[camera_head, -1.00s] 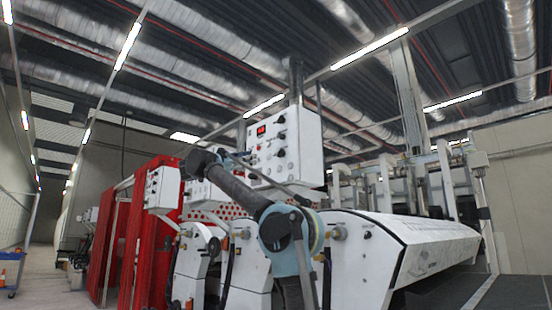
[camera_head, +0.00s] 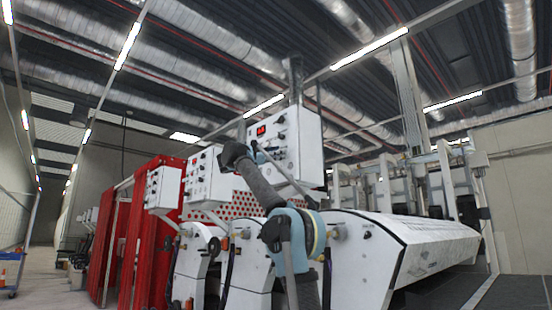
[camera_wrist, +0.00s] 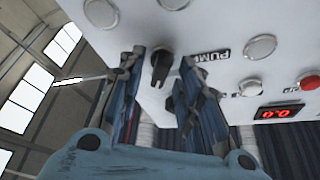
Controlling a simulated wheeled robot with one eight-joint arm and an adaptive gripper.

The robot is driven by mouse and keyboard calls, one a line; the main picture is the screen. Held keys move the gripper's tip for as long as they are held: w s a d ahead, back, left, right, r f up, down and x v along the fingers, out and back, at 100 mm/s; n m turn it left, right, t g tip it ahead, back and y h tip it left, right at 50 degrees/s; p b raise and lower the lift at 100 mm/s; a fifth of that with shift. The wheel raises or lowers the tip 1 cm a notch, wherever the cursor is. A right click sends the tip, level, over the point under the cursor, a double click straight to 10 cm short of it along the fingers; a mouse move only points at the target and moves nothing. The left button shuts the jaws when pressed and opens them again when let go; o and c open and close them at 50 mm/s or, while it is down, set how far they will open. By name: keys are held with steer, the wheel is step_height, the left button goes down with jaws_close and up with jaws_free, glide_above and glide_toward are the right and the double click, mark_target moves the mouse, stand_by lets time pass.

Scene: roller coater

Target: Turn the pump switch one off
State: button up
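The white control panel (camera_head: 285,150) with a red display stands in the middle of the head view. In the wrist view its face (camera_wrist: 225,75) fills the upper right, with an upside-down PUMP label (camera_wrist: 210,56). A black rotary switch (camera_wrist: 161,65) is beside that label. My gripper (camera_wrist: 160,88) is open, with its two blue fingers apart and the black switch showing between and just beyond their tips. Contact with the switch cannot be made out. A second dark knob (camera_wrist: 172,102) is partly hidden by the right finger. In the head view my forearm reaches the panel's left side.
Another white panel (camera_head: 205,182) and red curtains (camera_head: 150,235) stand to the left. The white machine cover (camera_head: 400,245) lies to the right.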

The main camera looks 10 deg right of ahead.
steer(key=shift+d, duration=0.15)
jaws_close()
steer(key=shift+n, duration=0.3)
steer(key=n+t+y, duration=0.1)
steer(key=n+t, duration=0.1)
steer(key=n, duration=0.3)
steer(key=n+t+y, duration=0.2)
steer(key=n+t, duration=0.1)
steer(key=n, duration=0.3)
steer(key=n+t+y, duration=0.1)
steer(key=n+t, duration=0.1)
steer(key=n, duration=0.3)
steer(key=shift+r+n+y, duration=0.1)
steer(key=shift+n+y, duration=0.2)
steer(key=shift+n, duration=0.1)
